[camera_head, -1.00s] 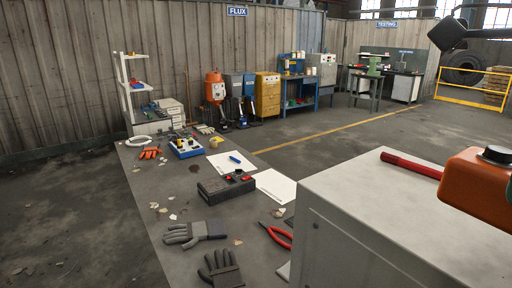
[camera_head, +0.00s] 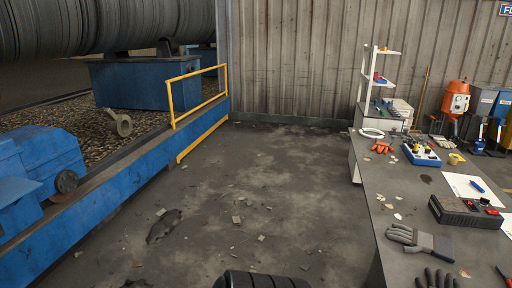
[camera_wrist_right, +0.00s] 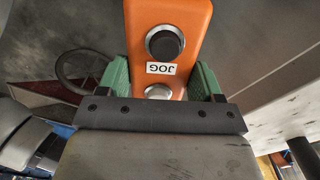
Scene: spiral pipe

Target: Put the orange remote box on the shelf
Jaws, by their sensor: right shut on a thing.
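The orange remote box (camera_wrist_right: 180,20), with a black round button, a JOG label and a second round button, fills the top middle of the right wrist view. My right gripper (camera_wrist_right: 160,80) is shut on it, with one green finger on each side. Neither the box nor my right gripper shows in the head view. A white shelf unit (camera_head: 379,82) with several levels stands at the far end of the grey table in the head view, with small items on its levels. My left gripper is not in view.
The grey table (camera_head: 400,262) at right holds gloves (camera_head: 418,240), a dark control box (camera_head: 466,211) and a blue box (camera_head: 421,154). Open floor (camera_head: 240,190) lies left of it. A blue platform edge (camera_head: 120,183) with a yellow rail (camera_head: 197,92) bounds the left.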

